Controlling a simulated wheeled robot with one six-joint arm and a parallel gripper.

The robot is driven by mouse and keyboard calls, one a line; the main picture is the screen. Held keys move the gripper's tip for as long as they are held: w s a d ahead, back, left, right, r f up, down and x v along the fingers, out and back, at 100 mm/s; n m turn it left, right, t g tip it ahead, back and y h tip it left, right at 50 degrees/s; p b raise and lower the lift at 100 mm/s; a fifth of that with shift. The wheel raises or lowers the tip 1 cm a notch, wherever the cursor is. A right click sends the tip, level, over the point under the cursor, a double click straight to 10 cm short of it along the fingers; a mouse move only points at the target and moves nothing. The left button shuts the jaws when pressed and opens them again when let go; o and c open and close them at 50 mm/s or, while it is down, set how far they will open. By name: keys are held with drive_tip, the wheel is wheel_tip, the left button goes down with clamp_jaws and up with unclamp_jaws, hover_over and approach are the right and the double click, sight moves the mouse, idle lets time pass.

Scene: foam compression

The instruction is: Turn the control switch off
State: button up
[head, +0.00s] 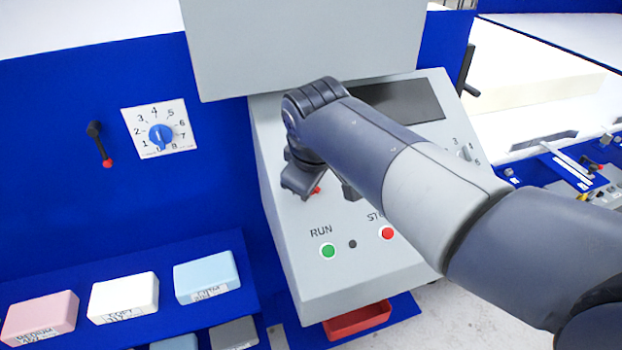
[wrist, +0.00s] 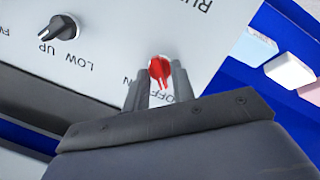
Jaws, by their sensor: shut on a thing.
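The control switch is a small red knob (wrist: 160,70) on the light grey panel, with an OFF label beside it and another label partly hidden by a finger. In the wrist view the knob sits between the two dark fingers of my gripper (wrist: 160,86), which is shut on it. The knob's pointer end faces toward the OFF lettering. In the head view only a bit of red (head: 316,190) shows beside my gripper (head: 301,186), which is over the left part of the sloped console (head: 275,150); my arm hides much of the panel.
A black UP/LOW knob (wrist: 64,27) is on the same panel. A green RUN button (head: 327,251) and a red button (head: 387,233) are lower on the console. A blue dial (head: 161,136) is on the left wall. Foam blocks (head: 123,298) lie on the blue shelf.

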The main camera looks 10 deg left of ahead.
idle(0.3)
drive_tip(key=o, duration=0.7)
drive_tip(key=shift+c, duration=0.2)
drive_tip(key=v, duration=1)
drive_tip(key=shift+s+r, duration=0.15)
drive_tip(key=shift+r, duration=0.25)
drive_tip(key=x, duration=1.1)
drive_tip(key=shift+m, duration=0.3)
